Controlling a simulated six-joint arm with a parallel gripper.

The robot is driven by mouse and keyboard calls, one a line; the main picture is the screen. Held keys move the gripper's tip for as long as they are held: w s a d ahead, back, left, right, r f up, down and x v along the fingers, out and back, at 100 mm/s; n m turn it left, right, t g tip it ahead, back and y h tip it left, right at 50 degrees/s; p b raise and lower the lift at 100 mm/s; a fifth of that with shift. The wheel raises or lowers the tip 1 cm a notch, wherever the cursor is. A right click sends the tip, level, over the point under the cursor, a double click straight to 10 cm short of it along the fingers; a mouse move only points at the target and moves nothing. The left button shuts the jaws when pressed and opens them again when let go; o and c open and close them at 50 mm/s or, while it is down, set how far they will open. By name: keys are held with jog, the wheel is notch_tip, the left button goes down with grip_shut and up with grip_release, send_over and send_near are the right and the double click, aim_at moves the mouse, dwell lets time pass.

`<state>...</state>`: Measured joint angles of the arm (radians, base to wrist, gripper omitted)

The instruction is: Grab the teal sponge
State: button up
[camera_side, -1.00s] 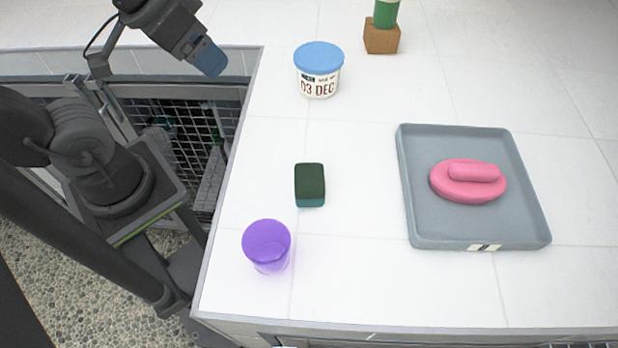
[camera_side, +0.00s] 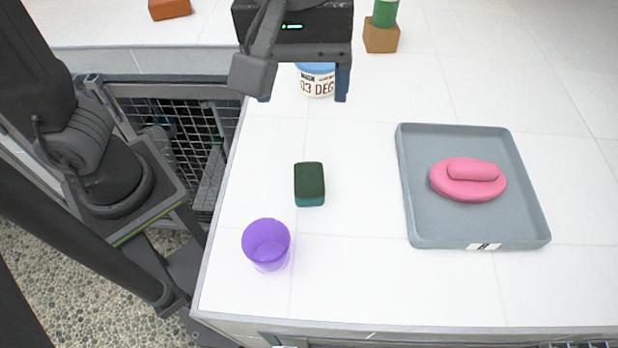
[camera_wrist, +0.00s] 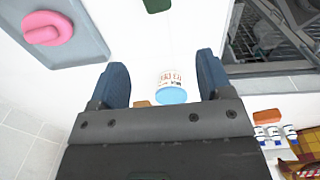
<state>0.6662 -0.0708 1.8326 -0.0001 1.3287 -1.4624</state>
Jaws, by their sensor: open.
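The teal sponge (camera_side: 309,185) lies on the white tiled counter, left of the grey tray, with a dark green top and a teal side facing the camera. In the wrist view, the sponge (camera_wrist: 157,4) shows only in part at the top edge, as a dark green patch. My gripper (camera_side: 303,98) is open and empty, above the counter beyond the sponge, and it partly hides the labelled tub in the side view. In the wrist view, the two blue fingers of my gripper (camera_wrist: 160,72) are spread wide with nothing between the tips.
A translucent purple cup (camera_side: 267,245) stands close in front of the sponge. The blue-lidded tub (camera_side: 318,82) and a brown block (camera_side: 381,36) under a green cylinder (camera_side: 385,12) stand behind.

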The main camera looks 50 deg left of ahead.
jog(key=d+n, duration=0.1)
jog(key=d, duration=0.2)
send_over(309, 178)
jog(key=f, duration=0.8)
jog(key=shift+w+f, duration=0.25)
jog(key=shift+f, duration=0.05)
jog(key=shift+s+f, duration=0.15)
jog(key=shift+f, duration=1.2)
jog(key=shift+s+f, duration=0.1)
jog(key=shift+f, duration=1.25)
jog(key=c, duration=1)
jog(key=shift+r, duration=0.1)
